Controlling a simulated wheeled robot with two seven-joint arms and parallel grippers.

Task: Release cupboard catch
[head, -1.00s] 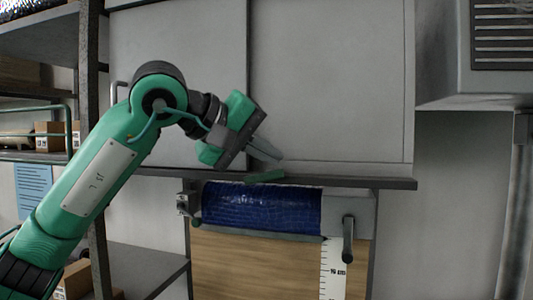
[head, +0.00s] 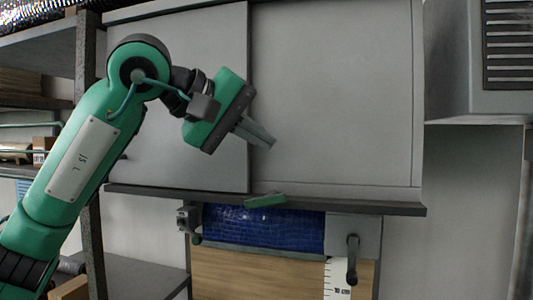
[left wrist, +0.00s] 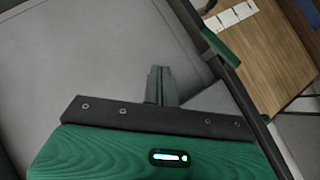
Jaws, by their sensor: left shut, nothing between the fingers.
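The cupboard (head: 330,95) has pale grey panels, with a vertical seam where the left panel (head: 215,40) meets the right one. A small green catch (head: 265,201) sits on the dark ledge along its lower edge, slightly tilted. The catch also shows in the left wrist view (left wrist: 222,42), towards the upper right. My left gripper (head: 270,143) is shut and empty in front of the right panel, above the catch and apart from it in the picture. Its closed fingers (left wrist: 159,75) show in the left wrist view. My right gripper is not in view.
Below the ledge (head: 350,205) are a blue textured roll (head: 270,229), a dark crank handle (head: 352,258), a wooden board (head: 250,275) and a white scale strip (head: 337,280). Shelving with boxes stands at left. A grey vented unit (head: 475,60) hangs at right.

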